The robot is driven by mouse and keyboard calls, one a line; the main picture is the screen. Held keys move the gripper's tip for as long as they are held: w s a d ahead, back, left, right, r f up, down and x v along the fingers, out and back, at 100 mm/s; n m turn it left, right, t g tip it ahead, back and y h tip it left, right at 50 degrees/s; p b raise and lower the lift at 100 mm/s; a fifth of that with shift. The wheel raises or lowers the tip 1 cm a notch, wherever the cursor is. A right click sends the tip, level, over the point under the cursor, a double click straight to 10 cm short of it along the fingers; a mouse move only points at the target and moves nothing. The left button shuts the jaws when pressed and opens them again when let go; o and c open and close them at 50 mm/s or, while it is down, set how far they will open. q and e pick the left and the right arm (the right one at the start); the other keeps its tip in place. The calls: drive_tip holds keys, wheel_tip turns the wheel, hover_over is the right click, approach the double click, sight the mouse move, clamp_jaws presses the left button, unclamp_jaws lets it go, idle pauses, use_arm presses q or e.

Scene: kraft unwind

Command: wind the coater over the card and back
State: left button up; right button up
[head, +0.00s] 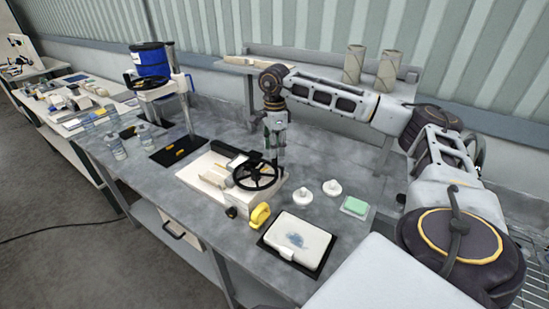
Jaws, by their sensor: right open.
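The coater (197,178) is a cream flat bed with a block and a black spoked handwheel (257,185) at its right end. A pale bar lies across the bed beside the wheel. A small white piece with a dark edge (237,161) is behind the bar; I cannot tell whether it is the card. My right gripper (277,158) points down just behind the wheel's upper right rim. It is open, with nothing seen between its fingers. Whether it touches the rim is too small to tell. My left gripper is not in view.
A yellow tape dispenser (260,215) and a white pad on a black tray (268,238) sit in front. A stand with a blue container (151,61) rises at the left.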

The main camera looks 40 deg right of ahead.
sight(275, 166)
drive_tip(key=shift+f+p, duration=0.3)
drive_tip(key=shift+f, duration=2.35)
clamp_jaws()
